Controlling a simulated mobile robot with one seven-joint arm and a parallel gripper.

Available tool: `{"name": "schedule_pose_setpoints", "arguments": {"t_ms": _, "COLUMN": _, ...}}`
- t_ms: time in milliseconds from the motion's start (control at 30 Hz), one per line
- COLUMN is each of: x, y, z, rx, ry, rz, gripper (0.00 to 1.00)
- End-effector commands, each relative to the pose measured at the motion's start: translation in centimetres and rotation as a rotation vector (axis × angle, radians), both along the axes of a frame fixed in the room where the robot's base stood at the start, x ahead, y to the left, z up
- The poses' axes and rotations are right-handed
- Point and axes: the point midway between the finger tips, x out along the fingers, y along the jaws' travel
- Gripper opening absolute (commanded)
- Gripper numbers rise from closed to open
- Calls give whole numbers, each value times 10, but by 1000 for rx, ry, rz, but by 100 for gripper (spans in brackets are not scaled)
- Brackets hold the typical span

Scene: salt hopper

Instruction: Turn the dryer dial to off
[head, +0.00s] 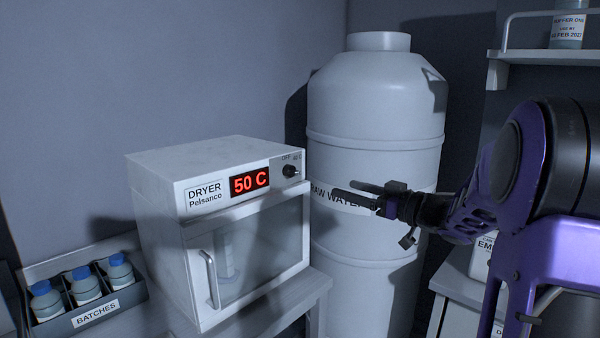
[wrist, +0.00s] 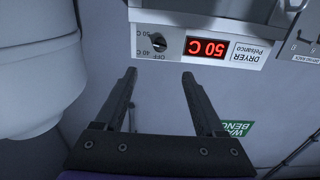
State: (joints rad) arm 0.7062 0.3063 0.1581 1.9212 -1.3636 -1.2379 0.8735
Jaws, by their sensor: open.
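The white dryer (head: 160,205) stands on a bench left of centre in the head view. Its red display (head: 249,182) reads 50 C. The dark dial (head: 290,170) sits at the upper right of its front panel, near the "OFF" label. In the wrist view the panel appears upside down, with the dial (wrist: 158,42) beside "50 C", "40 C" and "OFF" marks. My gripper (head: 352,192) is to the right of the dryer, apart from the dial, in front of the tank. In the wrist view my gripper (wrist: 160,75) is open and empty, with the dial beyond the fingertips.
A large white raw water tank (head: 375,110) stands right of the dryer. A batches tray (head: 50,322) with several blue-capped bottles is at lower left. A shelf (head: 540,55) with a bottle is at upper right. The dryer's door handle (head: 211,280) sticks out in front.

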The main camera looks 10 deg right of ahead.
Motion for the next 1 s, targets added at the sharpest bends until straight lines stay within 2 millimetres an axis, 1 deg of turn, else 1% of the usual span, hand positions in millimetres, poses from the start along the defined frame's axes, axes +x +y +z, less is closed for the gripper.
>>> {"name": "schedule_pose_setpoints", "arguments": {"t_ms": 67, "x": 3, "y": 3, "z": 0, "rx": 0, "ry": -1, "rz": 4, "gripper": 72}}
{"name": "schedule_pose_setpoints", "arguments": {"t_ms": 167, "x": 13, "y": 10, "z": -1, "rx": -1, "ry": -1, "rz": 5, "gripper": 72}}
{"name": "schedule_pose_setpoints", "arguments": {"t_ms": 267, "x": 28, "y": 21, "z": 0, "rx": 1, "ry": -1, "rz": 5, "gripper": 72}}
{"name": "schedule_pose_setpoints", "arguments": {"t_ms": 700, "x": 106, "y": 78, "z": 0, "rx": 2, "ry": -1, "rz": 4, "gripper": 72}}
{"name": "schedule_pose_setpoints", "arguments": {"t_ms": 833, "x": 123, "y": 90, "z": 0, "rx": 1, "ry": 1, "rz": 3, "gripper": 72}}
{"name": "schedule_pose_setpoints", "arguments": {"t_ms": 1000, "x": 136, "y": 99, "z": 0, "rx": 0, "ry": 0, "rz": 1, "gripper": 72}}
